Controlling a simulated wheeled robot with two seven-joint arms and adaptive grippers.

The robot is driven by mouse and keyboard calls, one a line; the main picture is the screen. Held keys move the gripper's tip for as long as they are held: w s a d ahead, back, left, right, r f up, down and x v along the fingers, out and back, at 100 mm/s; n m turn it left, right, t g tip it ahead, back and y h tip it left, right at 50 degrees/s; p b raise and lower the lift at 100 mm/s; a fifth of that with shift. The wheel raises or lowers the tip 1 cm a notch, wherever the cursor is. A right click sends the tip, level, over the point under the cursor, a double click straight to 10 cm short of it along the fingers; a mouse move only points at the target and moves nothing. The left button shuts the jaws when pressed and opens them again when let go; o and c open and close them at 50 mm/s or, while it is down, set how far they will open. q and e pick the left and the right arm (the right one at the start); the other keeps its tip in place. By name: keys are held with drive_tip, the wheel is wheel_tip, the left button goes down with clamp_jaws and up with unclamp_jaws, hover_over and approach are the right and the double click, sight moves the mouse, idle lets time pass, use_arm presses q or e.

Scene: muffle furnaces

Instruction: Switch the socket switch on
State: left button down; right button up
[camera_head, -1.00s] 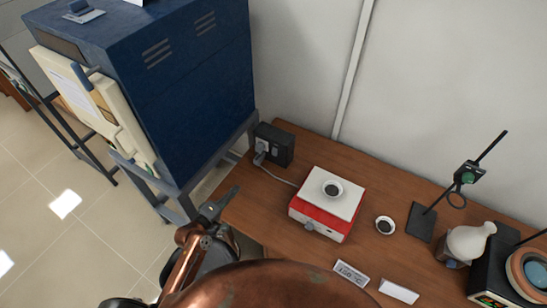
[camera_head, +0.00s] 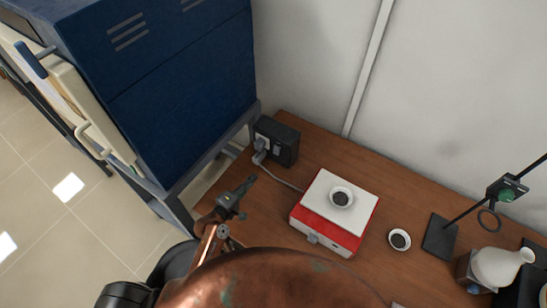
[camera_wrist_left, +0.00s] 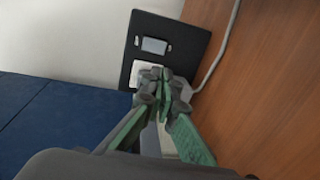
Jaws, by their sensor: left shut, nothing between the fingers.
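A black socket box (camera_head: 284,143) stands at the back left of the wooden table, against the wall. A plug with a grey cord sits in its left part, and a light switch (camera_head: 277,150) shows to the right of the plug. In the left wrist view the socket's black plate (camera_wrist_left: 172,38) faces me, with a pale rocker switch (camera_wrist_left: 154,46) on it. My left gripper (camera_head: 250,181) is shut and empty, in front of the socket and apart from it in the head view. In the wrist view its fingertips (camera_wrist_left: 164,80) cover the plug area. My right gripper is not in view.
A blue furnace (camera_head: 185,90) on a grey stand is left of the table. A red and white hotplate (camera_head: 320,225) with a small dish stands right of the socket. Another dish (camera_head: 399,239), a clamp stand (camera_head: 440,236) and a flask (camera_head: 500,268) lie further right.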

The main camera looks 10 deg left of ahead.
use_arm(q)
approach(277, 150)
drive_tip(key=w+d+f, duration=0.2)
drive_tip(key=w+f, duration=0.1)
drive_tip(key=w, duration=0.3)
drive_tip(key=shift+f, duration=0.3)
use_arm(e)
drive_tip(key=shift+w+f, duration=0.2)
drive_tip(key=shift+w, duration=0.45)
use_arm(q)
drive_tip(key=shift+w, duration=0.1)
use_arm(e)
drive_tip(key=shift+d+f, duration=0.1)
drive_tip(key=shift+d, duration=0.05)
